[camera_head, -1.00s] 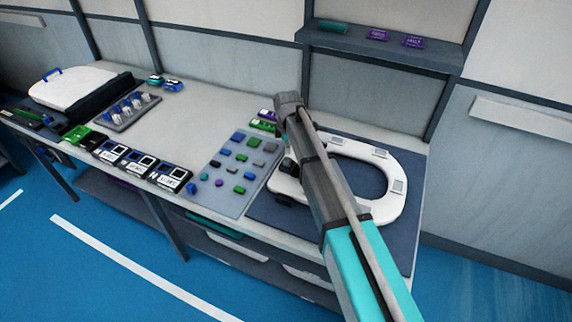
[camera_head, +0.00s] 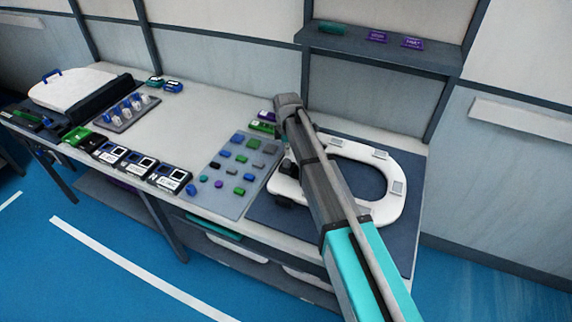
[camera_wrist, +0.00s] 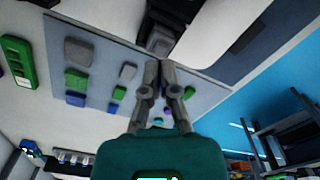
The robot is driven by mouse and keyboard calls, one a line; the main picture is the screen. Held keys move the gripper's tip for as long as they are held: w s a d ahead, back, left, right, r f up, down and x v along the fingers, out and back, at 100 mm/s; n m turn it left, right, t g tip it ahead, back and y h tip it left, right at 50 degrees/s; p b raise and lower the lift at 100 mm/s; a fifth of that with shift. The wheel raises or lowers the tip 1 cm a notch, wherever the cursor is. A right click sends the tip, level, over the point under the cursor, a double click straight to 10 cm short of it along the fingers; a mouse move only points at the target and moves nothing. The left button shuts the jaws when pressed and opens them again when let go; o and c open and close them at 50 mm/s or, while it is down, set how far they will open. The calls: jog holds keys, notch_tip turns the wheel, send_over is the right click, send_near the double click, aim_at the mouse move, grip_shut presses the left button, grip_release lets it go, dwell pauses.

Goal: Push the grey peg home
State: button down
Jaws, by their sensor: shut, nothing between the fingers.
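A grey peg (camera_wrist: 160,38) is at the top centre of the wrist view, just beyond my gripper's fingertips. My gripper (camera_wrist: 162,64) is shut and empty, its tips close together at the peg's near edge. I cannot tell whether they touch it. The peg board (camera_wrist: 105,42) carries other grey, green and blue pegs to the left. In the head view, the light grey-blue board (camera_head: 211,190) lies on the bench left of my arm. My gripper is hidden behind my arm there, and I cannot single out this peg.
A white toilet seat (camera_head: 397,205) lies on a dark mat (camera_head: 265,212) right of the board. Several labelled boxes (camera_head: 139,165) line the bench's front edge. Green and purple pieces (camera_head: 262,126) stand behind the board. The bench's middle (camera_head: 205,117) is clear.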

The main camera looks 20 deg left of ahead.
aim_at(287, 159)
jog(key=shift+f+b, duration=1.6)
dwell(1.8)
dwell(0.4)
jog(key=shift+r+p, duration=4.05)
jog(key=s+d+m, duration=0.5)
jog(key=d+m, duration=0.2)
jog(key=d, duration=0.7)
jog(key=s+d+m, duration=0.6)
jog(key=d+m, duration=0.2)
jog(key=d, duration=0.6)
jog(key=s+d+m, duration=0.6)
jog(key=d+m, duration=0.2)
jog(key=d, duration=0.7)
